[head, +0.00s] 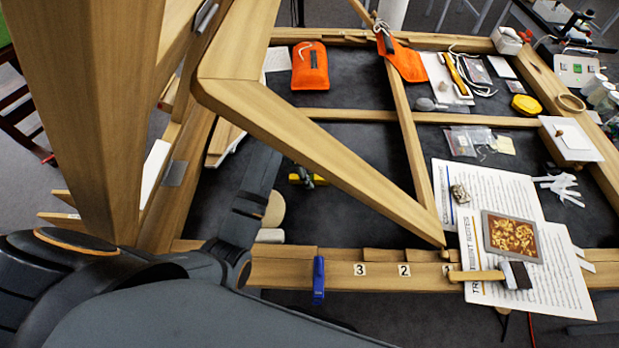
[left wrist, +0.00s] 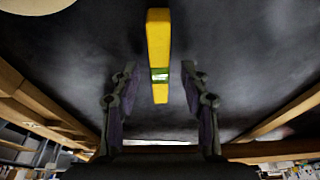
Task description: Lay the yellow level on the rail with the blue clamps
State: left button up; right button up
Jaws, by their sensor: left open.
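The yellow level (left wrist: 158,40) with a green vial lies on the dark surface in the left wrist view. It runs lengthwise between the two spread fingers of my left gripper (left wrist: 159,72), with a gap on each side. In the head view a small part of the level (head: 321,181) shows beside a wooden beam. That beam hides much of my left gripper there. The wooden rail (head: 385,281) with number labels runs along the near edge. One blue clamp (head: 318,281) is upright on it; no second blue clamp shows. My right gripper is not in view.
A slanting wooden beam (head: 320,150) crosses in front of the work area. Printed sheets (head: 490,185), a gilt panel (head: 512,237) and a wooden-handled brush (head: 480,275) occupy the rail's right end. Orange pouches (head: 310,68) lie at the back.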

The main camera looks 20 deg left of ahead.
pick_arm(q)
jog(key=shift+d+f, duration=0.1)
jog(key=shift+f, duration=0.1)
grip_shut()
jog(key=shift+r, duration=0.15)
